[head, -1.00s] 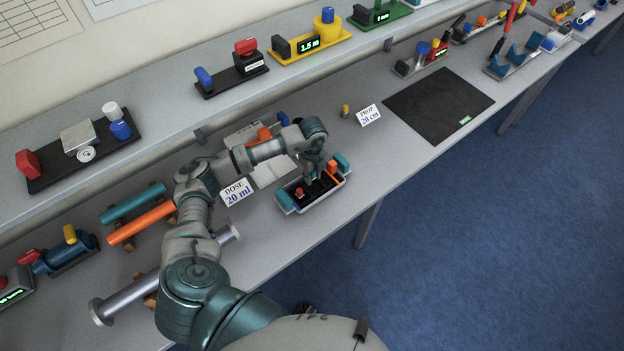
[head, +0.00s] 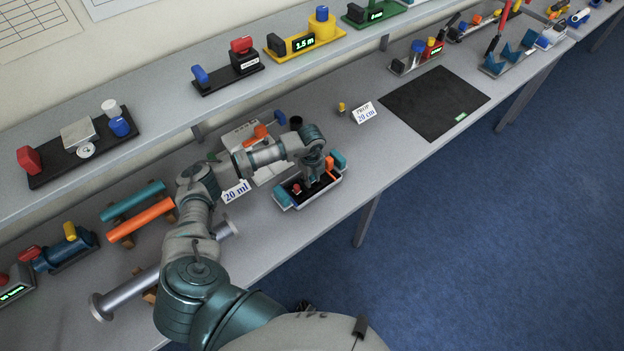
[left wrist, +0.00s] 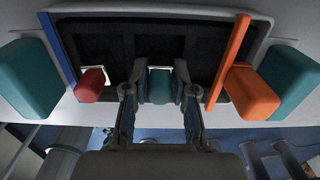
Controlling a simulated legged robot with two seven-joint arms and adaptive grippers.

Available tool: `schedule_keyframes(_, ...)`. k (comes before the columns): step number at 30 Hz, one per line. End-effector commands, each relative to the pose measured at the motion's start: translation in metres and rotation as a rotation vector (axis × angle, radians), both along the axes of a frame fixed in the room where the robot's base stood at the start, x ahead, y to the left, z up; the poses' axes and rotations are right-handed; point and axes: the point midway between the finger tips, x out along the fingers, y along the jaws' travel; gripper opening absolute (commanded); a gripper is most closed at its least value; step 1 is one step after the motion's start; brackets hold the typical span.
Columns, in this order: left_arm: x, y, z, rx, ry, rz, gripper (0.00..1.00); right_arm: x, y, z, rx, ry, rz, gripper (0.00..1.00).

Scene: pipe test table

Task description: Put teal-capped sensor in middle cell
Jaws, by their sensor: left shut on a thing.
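My left gripper (left wrist: 159,88) is shut on the teal-capped sensor (left wrist: 160,86), whose teal cap shows between the two fingers. In the head view the gripper (head: 312,184) points down into the tray (head: 316,199), hiding the sensor. The tray has a black interior and teal end blocks. In the wrist view the teal cap lines up with the middle part of the tray. Whether the sensor's base touches the cell floor is hidden. A red-capped piece (left wrist: 90,82) stands to the left in the tray, and an orange bar with an orange block (left wrist: 250,92) is at the right.
A "20 ml" card (head: 236,192) stands left of the tray, behind my arm. A white device with an orange handle (head: 257,134) is behind. A "20 cm" card (head: 364,112) and a black mat (head: 434,102) lie farther right. The table's front edge is close to the tray.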

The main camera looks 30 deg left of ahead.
Motion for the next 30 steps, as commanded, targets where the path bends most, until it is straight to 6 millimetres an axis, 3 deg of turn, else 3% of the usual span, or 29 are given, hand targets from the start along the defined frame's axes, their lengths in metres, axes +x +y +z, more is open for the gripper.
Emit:
schedule_keyframes(1, -0.009, 0.002, -0.015, 0.010, 0.032, 0.000, 0.00, 0.000, 0.000, -0.002, 0.000, 0.000, 0.000, 0.40)
schedule_keyframes(2, -0.009, 0.002, -0.015, 0.010, 0.034, 0.000, 0.31, 0.000, 0.000, -0.002, 0.000, 0.000, 0.000, 0.40)
schedule_keyframes(4, -0.009, 0.003, -0.016, 0.009, 0.035, 0.000, 0.48, 0.000, 0.000, -0.002, 0.000, 0.000, 0.000, 0.40)
schedule_keyframes(5, -0.009, 0.003, -0.016, 0.008, 0.035, 0.000, 0.51, 0.000, 0.000, -0.002, 0.000, 0.001, 0.000, 0.40)
schedule_keyframes(25, -0.008, 0.001, -0.010, 0.007, 0.026, -0.002, 0.51, 0.000, -0.001, 0.000, -0.001, 0.000, 0.001, 0.40)
schedule_keyframes(30, -0.007, 0.001, 0.010, 0.005, 0.022, -0.002, 0.51, 0.000, -0.001, 0.007, -0.001, -0.001, 0.001, 0.40)
